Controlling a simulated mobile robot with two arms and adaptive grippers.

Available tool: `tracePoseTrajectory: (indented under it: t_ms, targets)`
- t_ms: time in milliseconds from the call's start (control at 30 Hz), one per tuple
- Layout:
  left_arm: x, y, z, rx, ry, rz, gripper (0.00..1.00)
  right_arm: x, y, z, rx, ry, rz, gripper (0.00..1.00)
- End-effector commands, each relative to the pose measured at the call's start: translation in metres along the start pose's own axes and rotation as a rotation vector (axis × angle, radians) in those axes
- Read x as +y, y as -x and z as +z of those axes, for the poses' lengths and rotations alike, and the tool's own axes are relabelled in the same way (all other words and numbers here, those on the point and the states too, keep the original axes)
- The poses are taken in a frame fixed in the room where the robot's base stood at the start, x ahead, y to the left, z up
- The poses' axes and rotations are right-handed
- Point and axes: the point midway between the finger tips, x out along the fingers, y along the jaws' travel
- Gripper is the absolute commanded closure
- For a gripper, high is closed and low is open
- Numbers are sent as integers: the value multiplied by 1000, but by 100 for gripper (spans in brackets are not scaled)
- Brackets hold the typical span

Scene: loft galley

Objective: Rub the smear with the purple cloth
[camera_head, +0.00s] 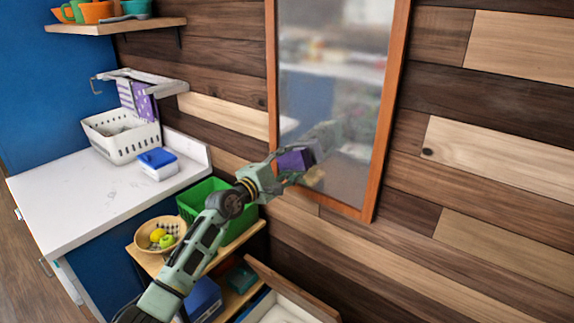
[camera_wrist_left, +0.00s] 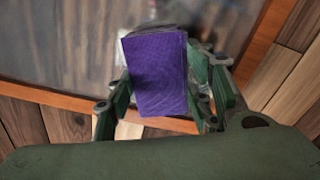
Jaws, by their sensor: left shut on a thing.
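The purple cloth (camera_head: 293,160) is a folded pad at the lower left of the framed mirror (camera_head: 330,80). My left gripper (camera_head: 279,173) is shut on it. In the left wrist view the cloth (camera_wrist_left: 158,78) sits between the two fingers, in front of the mirror's glass and lower frame. A tan smear (camera_head: 316,177) shows on the glass just right of and below the cloth. I cannot tell whether the cloth touches the glass. My right gripper is not in view.
A white counter (camera_head: 60,200) at left holds a white basket (camera_head: 122,142) and a blue-lidded box (camera_head: 158,164). Below the mirror's left are a green bin (camera_head: 238,222), a fruit bowl (camera_head: 148,240) and an open-topped box (camera_head: 285,308). The wooden wall right of the mirror is clear.

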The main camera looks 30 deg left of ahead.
Motion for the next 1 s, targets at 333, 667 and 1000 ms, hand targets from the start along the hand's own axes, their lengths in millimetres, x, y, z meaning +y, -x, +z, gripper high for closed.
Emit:
tracePoseTrajectory:
  t_ms: [333,667,1000]
  targets:
    - [0,-7,0,0,-1,0,73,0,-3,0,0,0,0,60]
    - [1,-12,1,0,-1,1,73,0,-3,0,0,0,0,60]
    - [-4,-10,24,-1,2,-1,73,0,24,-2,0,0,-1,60]
